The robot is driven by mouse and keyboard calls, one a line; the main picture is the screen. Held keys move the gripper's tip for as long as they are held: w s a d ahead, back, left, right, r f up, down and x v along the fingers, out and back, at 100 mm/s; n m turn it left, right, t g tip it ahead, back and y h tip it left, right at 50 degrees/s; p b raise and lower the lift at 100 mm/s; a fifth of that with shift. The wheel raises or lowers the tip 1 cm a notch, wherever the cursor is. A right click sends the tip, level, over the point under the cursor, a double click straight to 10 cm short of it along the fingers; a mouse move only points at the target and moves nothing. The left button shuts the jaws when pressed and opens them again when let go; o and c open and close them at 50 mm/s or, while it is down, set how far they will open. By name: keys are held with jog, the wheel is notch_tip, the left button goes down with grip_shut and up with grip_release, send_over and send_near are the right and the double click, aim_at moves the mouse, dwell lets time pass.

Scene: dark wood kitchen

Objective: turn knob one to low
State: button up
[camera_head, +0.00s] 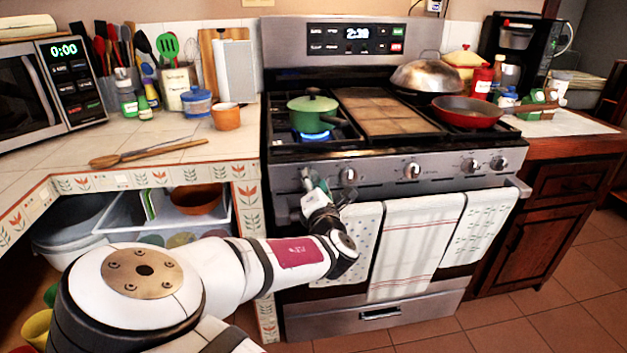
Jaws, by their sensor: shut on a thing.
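The stove (380,172) has a row of knobs along its front panel. The leftmost knob (307,174) is mostly hidden behind my gripper (311,185), which is shut on it at the left end of the panel. A second knob (348,177) is just to the right, with more knobs further right. A blue flame burns on the front left burner (315,136), under a green pot (313,110) with a lid. The knob's exact angle is too small to read.
Towels (415,245) hang on the oven handle below the knobs, close to my wrist. A red pan (468,111) sits on the right burners. The tiled counter (200,145) with a wooden spoon (150,152) is at the left.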

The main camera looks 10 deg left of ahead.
jog(key=n+p, duration=0.1)
jog(key=n, duration=0.3)
jog(key=shift+a+n, duration=0.1)
jog(key=shift+n, duration=0.3)
dwell(0.4)
jog(key=o, duration=1.2)
jog(key=shift+c, duration=0.2)
jog(key=v, duration=1.2)
